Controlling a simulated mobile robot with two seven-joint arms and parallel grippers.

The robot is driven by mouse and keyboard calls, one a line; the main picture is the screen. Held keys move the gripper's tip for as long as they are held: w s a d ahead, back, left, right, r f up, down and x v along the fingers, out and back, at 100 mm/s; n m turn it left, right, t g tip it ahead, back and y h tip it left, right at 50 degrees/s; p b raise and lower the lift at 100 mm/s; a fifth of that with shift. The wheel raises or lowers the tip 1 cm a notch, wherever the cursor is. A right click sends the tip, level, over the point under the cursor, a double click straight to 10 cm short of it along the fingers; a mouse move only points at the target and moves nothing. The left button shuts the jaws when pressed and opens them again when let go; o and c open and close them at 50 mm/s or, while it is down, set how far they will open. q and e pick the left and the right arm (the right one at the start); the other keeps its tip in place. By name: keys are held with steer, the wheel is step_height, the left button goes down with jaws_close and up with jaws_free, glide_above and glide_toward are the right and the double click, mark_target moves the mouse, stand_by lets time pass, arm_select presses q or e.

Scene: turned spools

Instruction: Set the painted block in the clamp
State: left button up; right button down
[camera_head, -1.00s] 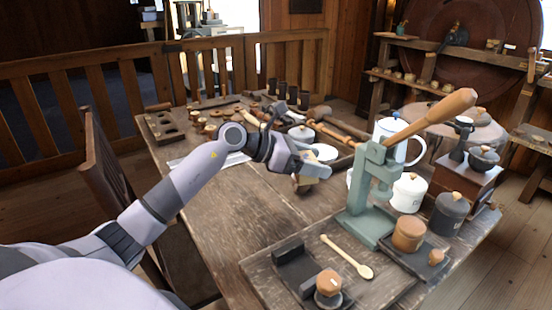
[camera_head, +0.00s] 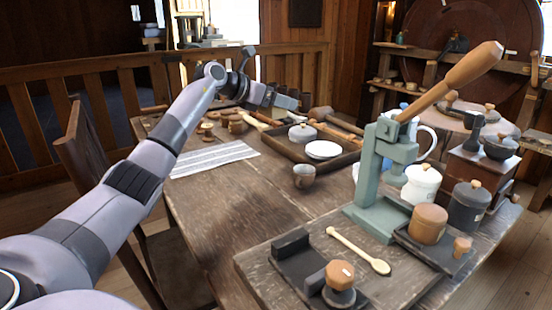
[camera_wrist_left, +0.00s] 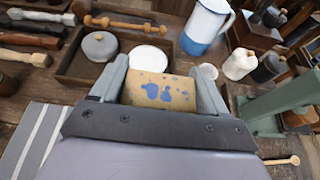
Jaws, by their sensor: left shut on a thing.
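My left gripper (camera_head: 290,101) is raised above the far part of the table in the head view. In the left wrist view the gripper (camera_wrist_left: 158,78) is shut on the painted block (camera_wrist_left: 158,92), a tan block with blue paint patches, held between the two grey fingers. I cannot make out the block clearly in the head view. A green lever press with a wooden handle, the clamp-like thing here (camera_head: 372,177), stands upright at the right of the table, well apart from the gripper. Its green frame also shows at the right of the left wrist view (camera_wrist_left: 280,98). My right gripper is not in view.
A dark tray (camera_head: 285,150) holds a white plate (camera_head: 323,149) and a lidded grey pot (camera_head: 302,133). A small cup (camera_head: 303,176) stands before it. A white jug, canisters and a grinder crowd the press's right side. A wooden spoon (camera_head: 358,250) lies in front. The table's left front is bare.

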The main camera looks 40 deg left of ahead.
arm_select(q)
steer(key=b, duration=0.3)
glide_above(278, 177)
step_height(278, 177, down, 15)
steer(key=shift+r, duration=0.2)
step_height(278, 177, down, 4)
steer(key=shift+f+b, duration=0.1)
steer(key=shift+b, duration=0.35)
steer(key=shift+f, duration=0.1)
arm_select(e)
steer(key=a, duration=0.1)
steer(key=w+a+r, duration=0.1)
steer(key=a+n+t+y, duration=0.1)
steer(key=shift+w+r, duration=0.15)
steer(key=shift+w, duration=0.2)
arm_select(q)
steer(key=shift+f, duration=0.15)
steer(key=o, duration=0.8)
